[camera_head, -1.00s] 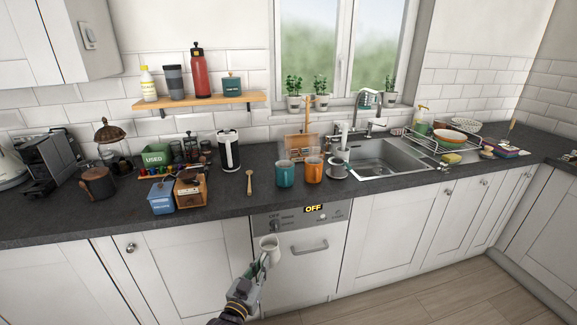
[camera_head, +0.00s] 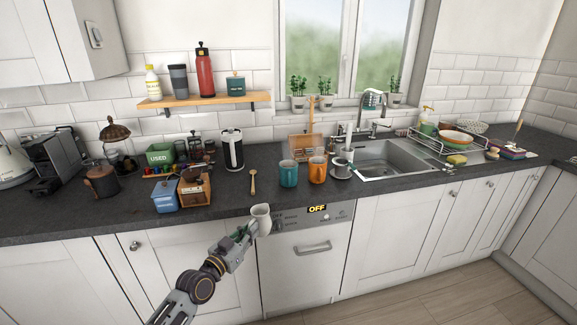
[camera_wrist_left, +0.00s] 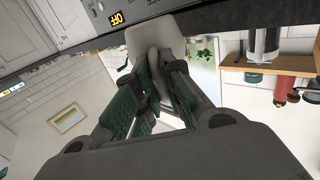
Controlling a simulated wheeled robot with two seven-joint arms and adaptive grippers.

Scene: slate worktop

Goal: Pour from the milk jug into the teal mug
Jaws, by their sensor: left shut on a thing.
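The white milk jug (camera_head: 261,217) is held up in front of the worktop's front edge, before the dishwasher panel. My left gripper (camera_head: 246,232) is shut on the jug; the left wrist view also shows the jug (camera_wrist_left: 153,38) beyond the green-padded fingers (camera_wrist_left: 155,85). The jug looks roughly upright in the head view; its contents cannot be seen. The teal mug (camera_head: 288,174) stands upright on the worktop, behind and right of the jug and apart from it. My right gripper is not in view.
An orange mug (camera_head: 317,170) stands close right of the teal mug, with a grey cup on a saucer (camera_head: 341,171) beyond. A wooden spoon (camera_head: 252,182) lies left of the teal mug. A wooden box (camera_head: 194,188) and blue tin (camera_head: 165,196) stand further left. The worktop before the mugs is clear.

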